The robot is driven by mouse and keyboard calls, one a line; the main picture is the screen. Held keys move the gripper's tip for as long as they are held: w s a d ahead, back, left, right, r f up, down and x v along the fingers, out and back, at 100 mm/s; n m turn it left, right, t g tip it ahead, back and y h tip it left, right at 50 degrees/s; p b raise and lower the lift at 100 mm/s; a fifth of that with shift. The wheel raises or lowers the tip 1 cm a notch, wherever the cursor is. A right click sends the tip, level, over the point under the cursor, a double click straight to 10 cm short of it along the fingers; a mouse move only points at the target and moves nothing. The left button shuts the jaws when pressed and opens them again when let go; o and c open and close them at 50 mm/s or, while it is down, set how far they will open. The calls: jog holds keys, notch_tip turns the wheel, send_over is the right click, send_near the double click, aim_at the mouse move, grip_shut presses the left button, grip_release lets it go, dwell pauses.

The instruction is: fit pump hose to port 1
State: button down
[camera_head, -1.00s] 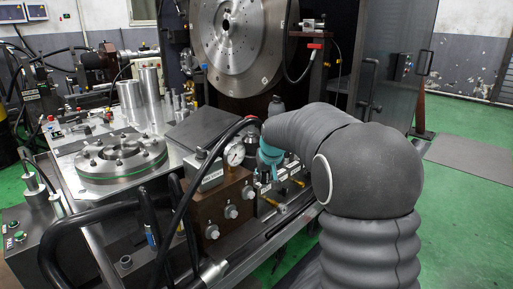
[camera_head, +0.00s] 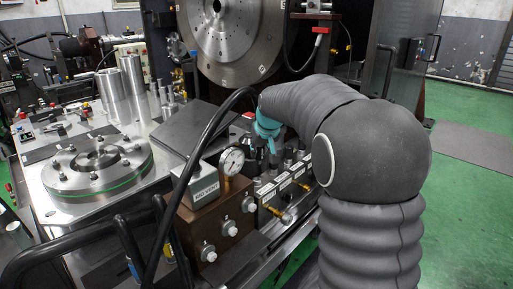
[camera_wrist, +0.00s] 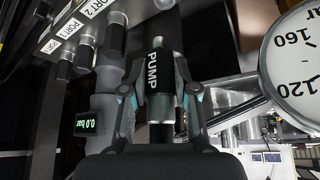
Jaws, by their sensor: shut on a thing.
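My gripper shows in the wrist view (camera_wrist: 161,82), its fingers closed around the dark hose end marked PUMP (camera_wrist: 153,68). In the head view only the teal top of my gripper (camera_head: 267,130) shows clearly, above a row of labelled fittings; the fingertips are hard to make out. The black hose (camera_head: 190,165) arches up from the lower left to my gripper. Whether the hose end touches a port cannot be told.
A round pressure gauge (camera_head: 231,160) on a brown block (camera_head: 225,215) stands left of my gripper; its dial (camera_wrist: 300,60) fills the wrist view's right edge. A grey device reading 0.0 bar (camera_wrist: 89,127) is left of the fingers. A large steel disc (camera_head: 235,40) stands behind.

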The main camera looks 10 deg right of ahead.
aim_at(258, 161)
jog(key=shift+s+a, duration=0.15)
jog(key=shift+a, duration=0.35)
jog(key=shift+d+f+b, duration=0.1)
jog(key=shift+f+b, duration=1.6)
jog(key=shift+f, duration=0.55)
jog(key=shift+f+b, duration=1.15)
jog(key=shift+f, duration=0.45)
jog(key=c, duration=0.8)
grip_release()
jog(key=shift+r, duration=0.1)
